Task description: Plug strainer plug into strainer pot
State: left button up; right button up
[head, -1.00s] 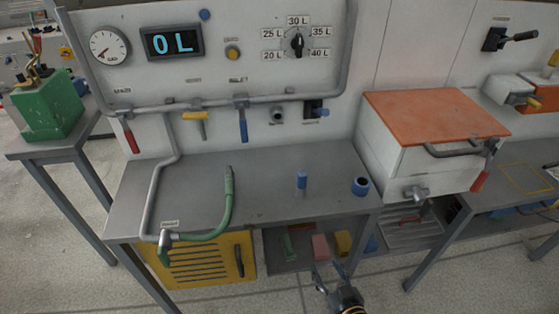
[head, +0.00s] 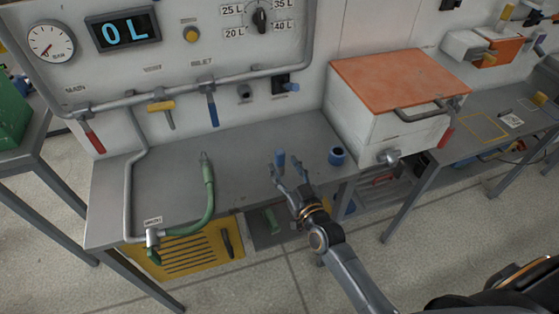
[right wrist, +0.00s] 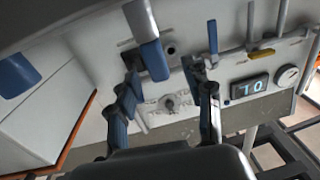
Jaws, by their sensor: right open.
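The strainer plug, a small upright cylinder with a blue grip (head: 281,160), stands on the grey bench. My right gripper (head: 288,172) is open and empty. Its fingers point at the plug from the front, with the tips close to it; I cannot tell whether they touch. In the right wrist view, which is turned over, the plug (right wrist: 152,55) shows its blue grip and pale lower part beyond the spread fingers (right wrist: 165,80). A dark fitting with a blue end (head: 284,86) on the panel may be the strainer pot. My left gripper is out of view.
A blue ring-like cup (head: 338,157) stands right of the plug, near a white box with an orange lid (head: 398,75). A green hose (head: 209,195) lies left on the bench. Pipes and valve handles line the panel. The bench between hose and plug is clear.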

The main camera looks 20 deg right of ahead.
aim_at(282, 160)
jog(key=w+p, duration=0.1)
jog(key=w, duration=0.4)
jog(key=shift+a+f, duration=0.1)
jog(key=shift+f, duration=0.05)
jog(key=shift+s, duration=0.1)
grip_shut()
